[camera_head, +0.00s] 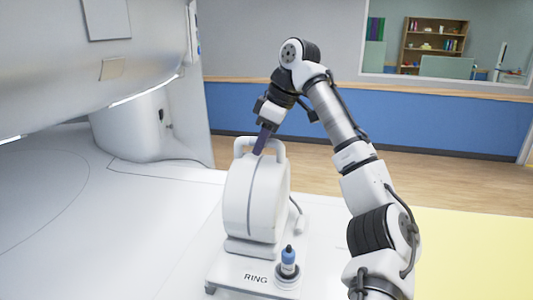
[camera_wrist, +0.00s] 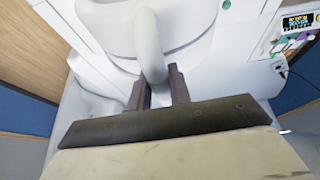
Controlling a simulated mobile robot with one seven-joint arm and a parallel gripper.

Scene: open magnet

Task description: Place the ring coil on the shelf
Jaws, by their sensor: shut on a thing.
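The ring coil (camera_head: 256,200) is a thick white ring-shaped housing with a loop handle on top. It stands upright over a white plate (camera_head: 228,275) lettered RING; I cannot tell whether it rests fully on it. My gripper (camera_head: 263,143) reaches down from above and is shut on the handle. In the wrist view the pale handle (camera_wrist: 151,58) lies between the two dark fingers of my gripper (camera_wrist: 158,88). The handle's far side is hidden. A wooden shelf unit (camera_head: 432,42) with books shows behind a window; no other shelf is clear.
A blue-and-white plug-like part (camera_head: 288,260) stands on the plate, close in front of the coil. The large white magnet (camera_head: 80,60) overhangs the white surface at left. A yellow surface (camera_head: 470,250) lies at right. A panel with a small display (camera_wrist: 297,22) shows in the wrist view.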

